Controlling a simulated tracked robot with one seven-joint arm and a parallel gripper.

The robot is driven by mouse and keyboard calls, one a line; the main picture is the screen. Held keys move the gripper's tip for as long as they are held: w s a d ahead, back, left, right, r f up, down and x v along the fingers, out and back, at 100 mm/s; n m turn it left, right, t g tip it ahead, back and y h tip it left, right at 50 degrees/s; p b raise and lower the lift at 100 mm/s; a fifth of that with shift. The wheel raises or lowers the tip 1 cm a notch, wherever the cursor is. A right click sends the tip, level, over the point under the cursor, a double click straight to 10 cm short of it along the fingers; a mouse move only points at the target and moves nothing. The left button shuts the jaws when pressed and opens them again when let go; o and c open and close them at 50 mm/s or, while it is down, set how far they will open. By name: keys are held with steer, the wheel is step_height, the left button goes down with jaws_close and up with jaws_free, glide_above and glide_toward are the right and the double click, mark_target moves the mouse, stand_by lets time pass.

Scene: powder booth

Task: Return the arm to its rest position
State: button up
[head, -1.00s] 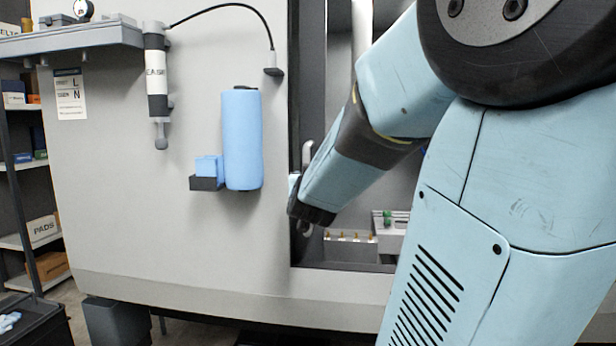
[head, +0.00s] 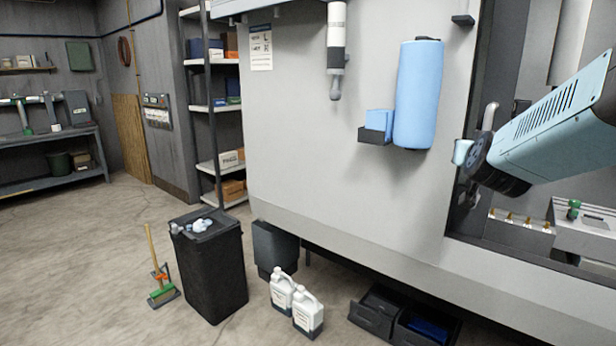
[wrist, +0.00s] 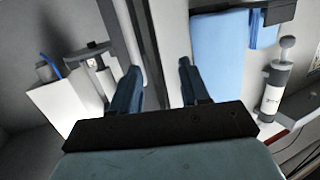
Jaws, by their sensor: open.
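In the wrist view my gripper (wrist: 158,85) is open, with its two dark fingers apart and nothing between them. It faces the booth's pale grey front near the opening's edge. In the head view my arm (head: 555,130) comes in from the right in front of the booth opening. My gripper is not clearly visible there, hidden at or behind the dark wrist end.
A blue roll (head: 418,95) hangs on the booth wall (head: 300,150) left of my arm; it also shows in the wrist view (wrist: 218,55). A black bin (head: 212,270), white jugs (head: 294,303) and a broom (head: 160,270) stand on the floor. Open floor lies at left.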

steer(key=s+a+f+n+g+y, duration=0.2)
steer(key=s+a+y, duration=0.15)
steer(key=a, duration=0.25)
steer(key=s+a+f+n+g+y, duration=0.1)
steer(key=s+a+f+g+y, duration=0.15)
steer(key=s+a, duration=0.2)
steer(key=s+a+f+g, duration=0.2)
steer(key=s, duration=0.4)
steer(key=s+a+f+n+g, duration=0.1)
steer(key=s+a+f+g, duration=0.1)
steer(key=s, duration=0.4)
steer(key=shift+s+a+n+g, duration=0.15)
steer(key=shift+n+g, duration=0.15)
steer(key=shift+g, duration=0.25)
